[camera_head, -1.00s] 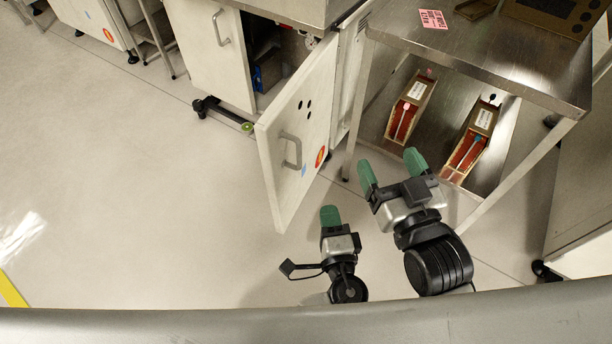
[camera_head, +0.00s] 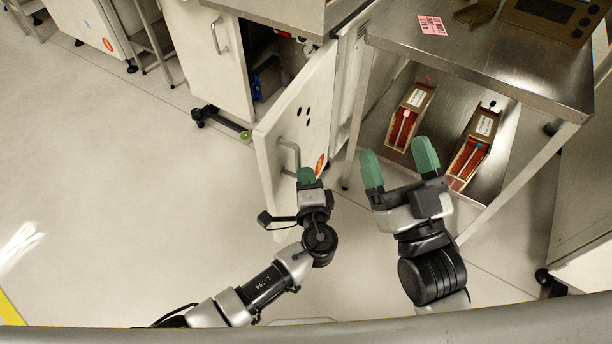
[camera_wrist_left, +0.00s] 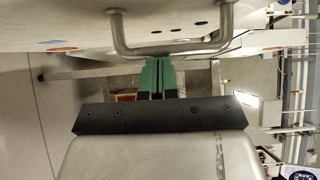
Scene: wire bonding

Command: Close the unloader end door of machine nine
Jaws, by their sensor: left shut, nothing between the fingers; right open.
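The open end door (camera_head: 299,116) is a pale panel with a bar handle (camera_head: 289,152), dark holes and an orange-red sticker. It swings out from a cabinet with a dark opening (camera_head: 270,60). My left gripper (camera_head: 306,174) is shut and empty, its green fingertips close to the lower end of the handle. In the left wrist view the shut green fingers (camera_wrist_left: 159,76) point at the handle (camera_wrist_left: 172,48), just below its bar; I cannot tell whether they touch it. My right gripper (camera_head: 400,160) is open and empty, right of the door, in front of the steel table.
A steel table (camera_head: 480,62) with a lower shelf stands at right. Two boxes of red-brown strips (camera_head: 408,117) lie on the shelf. A black caster foot (camera_head: 205,112) juts out below the cabinet. The floor at left (camera_head: 110,200) is clear.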

